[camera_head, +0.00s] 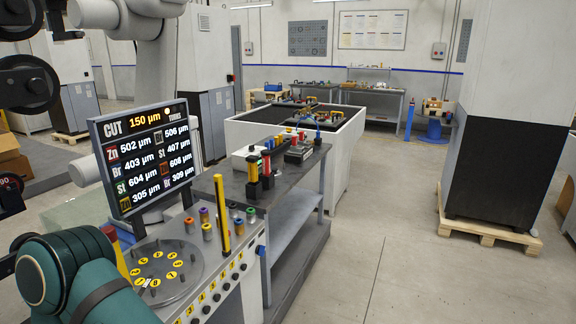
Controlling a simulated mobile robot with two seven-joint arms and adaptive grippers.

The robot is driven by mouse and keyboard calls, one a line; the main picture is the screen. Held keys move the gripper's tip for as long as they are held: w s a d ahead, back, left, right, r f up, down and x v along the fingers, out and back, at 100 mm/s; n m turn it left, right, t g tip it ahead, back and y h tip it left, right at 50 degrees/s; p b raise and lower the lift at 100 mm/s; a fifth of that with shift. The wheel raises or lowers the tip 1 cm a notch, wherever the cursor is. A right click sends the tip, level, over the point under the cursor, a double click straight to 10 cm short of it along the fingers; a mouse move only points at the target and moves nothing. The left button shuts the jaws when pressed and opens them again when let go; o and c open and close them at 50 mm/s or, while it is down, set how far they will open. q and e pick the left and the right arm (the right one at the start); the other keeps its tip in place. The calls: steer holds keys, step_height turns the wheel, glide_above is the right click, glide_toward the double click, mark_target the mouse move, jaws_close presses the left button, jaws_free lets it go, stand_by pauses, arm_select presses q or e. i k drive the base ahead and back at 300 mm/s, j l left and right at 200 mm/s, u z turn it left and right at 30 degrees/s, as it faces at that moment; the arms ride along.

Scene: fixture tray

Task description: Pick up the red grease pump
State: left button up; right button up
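I cannot single out a red grease pump for certain. On the grey bench (283,172), small upright tools stand close together. One has a yellow upper part and black base (253,172), and another beside it has a red upper part (267,163). They are too small to tell which is a pump. More small tools, some with red parts, lie farther back on the bench. Neither gripper can be made out; a teal arm section fills the bottom left, and nothing held is visible.
A display board (145,158) with thickness readings stands on a console with a round dial plate (165,272) and a yellow post (222,218). A white-walled bin table (335,150) is behind the bench. A tall cabinet on a pallet (490,232) stands right. The floor between is clear.

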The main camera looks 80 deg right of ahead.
mark_target(265, 154)
steer(key=z, duration=2.65)
steer(key=i+l+z, duration=0.1)
steer(key=z, duration=0.35)
steer(key=i+z, duration=0.25)
steer(key=z, duration=0.2)
steer(key=i, duration=3.05)
steer(key=i+l+u, duration=0.1)
steer(key=i+u, duration=0.3)
steer(key=i+l+u, duration=0.2)
steer(key=i+u, duration=0.3)
steer(key=u, duration=1.55)
